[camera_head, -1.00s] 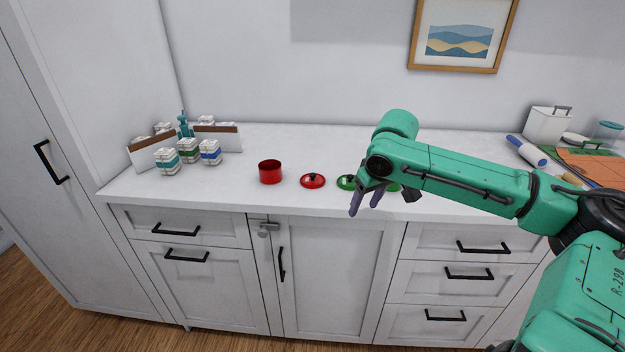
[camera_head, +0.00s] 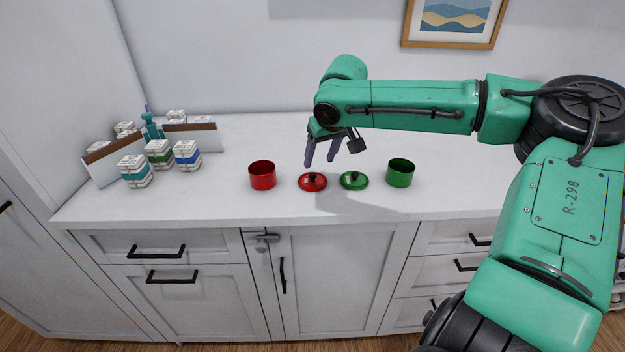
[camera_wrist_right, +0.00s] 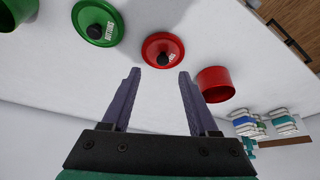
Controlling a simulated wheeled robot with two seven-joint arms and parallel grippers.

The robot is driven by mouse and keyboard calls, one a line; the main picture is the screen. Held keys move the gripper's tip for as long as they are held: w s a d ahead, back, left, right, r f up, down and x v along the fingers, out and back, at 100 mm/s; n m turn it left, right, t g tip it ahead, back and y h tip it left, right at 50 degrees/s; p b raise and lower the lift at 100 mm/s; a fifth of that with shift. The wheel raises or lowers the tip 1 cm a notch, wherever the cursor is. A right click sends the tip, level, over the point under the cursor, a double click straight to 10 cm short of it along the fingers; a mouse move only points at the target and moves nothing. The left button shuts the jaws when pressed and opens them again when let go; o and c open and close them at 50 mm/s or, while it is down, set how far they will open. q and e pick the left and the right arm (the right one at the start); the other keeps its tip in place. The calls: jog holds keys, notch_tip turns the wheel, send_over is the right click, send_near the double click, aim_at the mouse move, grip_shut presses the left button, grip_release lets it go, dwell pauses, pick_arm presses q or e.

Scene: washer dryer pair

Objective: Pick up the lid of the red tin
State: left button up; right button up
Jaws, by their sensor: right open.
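The red lid (camera_head: 313,182), with a dark knob, lies flat on the white counter between the red tin and the green lid. The red tin (camera_head: 262,176) stands open at its left. My right gripper (camera_head: 320,165) is open and empty, above and just behind the red lid in the head view. In the wrist view the red lid (camera_wrist_right: 162,50) lies beyond the open fingertips (camera_wrist_right: 159,72), nearly centred between them, and the red tin (camera_wrist_right: 214,84) is right of them. My left gripper is not in view.
The green lid (camera_head: 354,180) lies close to the right of the red lid, with the open green tin (camera_head: 400,173) beyond it. Several banded white stacks (camera_head: 160,153) stand at the left. The counter (camera_head: 225,200) is clear in front.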

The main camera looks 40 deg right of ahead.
aim_at(313, 174)
jog(key=x, duration=0.6)
jog(key=shift+w+a, duration=0.15)
jog(key=shift+a, duration=0.05)
jog(key=shift+w+f, duration=0.1)
jog(key=shift+f, duration=0.15)
jog(key=shift+w, duration=0.1)
grip_shut()
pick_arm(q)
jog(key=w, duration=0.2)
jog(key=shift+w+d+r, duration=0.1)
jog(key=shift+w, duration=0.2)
pick_arm(e)
jog(key=shift+r, duration=0.1)
